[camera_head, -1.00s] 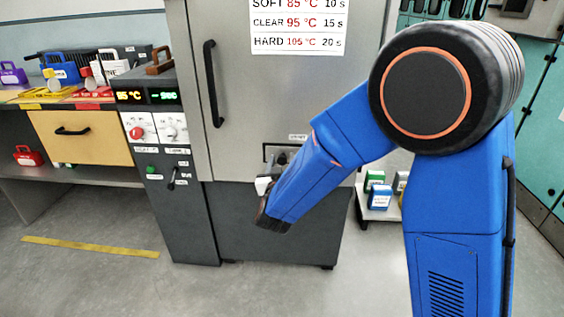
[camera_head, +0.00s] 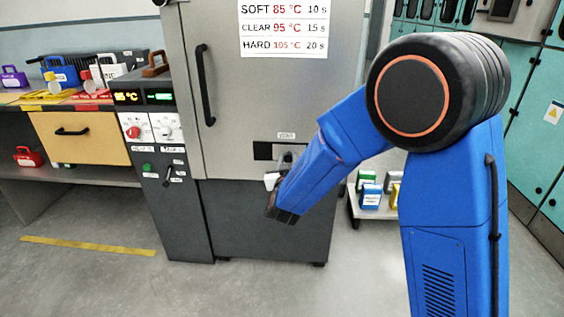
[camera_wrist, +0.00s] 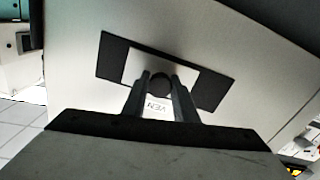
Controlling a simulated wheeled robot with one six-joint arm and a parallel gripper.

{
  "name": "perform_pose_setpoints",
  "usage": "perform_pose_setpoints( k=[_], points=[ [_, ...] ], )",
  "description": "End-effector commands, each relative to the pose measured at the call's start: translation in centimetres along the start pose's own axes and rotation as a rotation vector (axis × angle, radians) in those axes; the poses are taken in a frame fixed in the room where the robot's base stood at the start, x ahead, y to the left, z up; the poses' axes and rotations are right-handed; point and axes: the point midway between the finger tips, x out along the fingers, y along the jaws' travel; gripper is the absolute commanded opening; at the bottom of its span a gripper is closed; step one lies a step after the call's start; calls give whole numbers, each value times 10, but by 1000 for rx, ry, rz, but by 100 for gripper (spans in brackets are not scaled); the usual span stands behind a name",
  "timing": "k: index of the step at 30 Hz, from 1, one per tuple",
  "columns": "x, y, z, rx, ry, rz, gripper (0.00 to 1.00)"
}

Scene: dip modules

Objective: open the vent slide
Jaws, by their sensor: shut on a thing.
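The vent slide is a light plate (camera_wrist: 190,81) with a dark round knob (camera_wrist: 160,85), set in a dark slot (camera_wrist: 113,57) in the pale machine front. In the head view the slot (camera_head: 262,151) shows black at its left. The plate lies toward its right, partly hidden by my arm. My gripper (camera_wrist: 160,78) has its two fingers on either side of the knob and is shut on it. A small vent label (camera_wrist: 155,105) shows between the fingers in the wrist view.
The machine's door handle (camera_head: 205,85) stands out to the left of the vent. A control panel (camera_head: 152,128) is farther left. A low shelf (camera_head: 372,208) with small coloured boxes stands to the right of the machine.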

Motion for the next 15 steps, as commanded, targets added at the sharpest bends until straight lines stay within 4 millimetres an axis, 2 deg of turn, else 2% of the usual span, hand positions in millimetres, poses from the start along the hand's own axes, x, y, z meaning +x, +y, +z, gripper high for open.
perform_pose_setpoints(
  k=[6,10,15],
  points=[
    [0,30,6,0,-1,3,0],
    [0,41,8,1,-2,2,0],
    [0,43,9,0,-2,2,0]
  ],
)
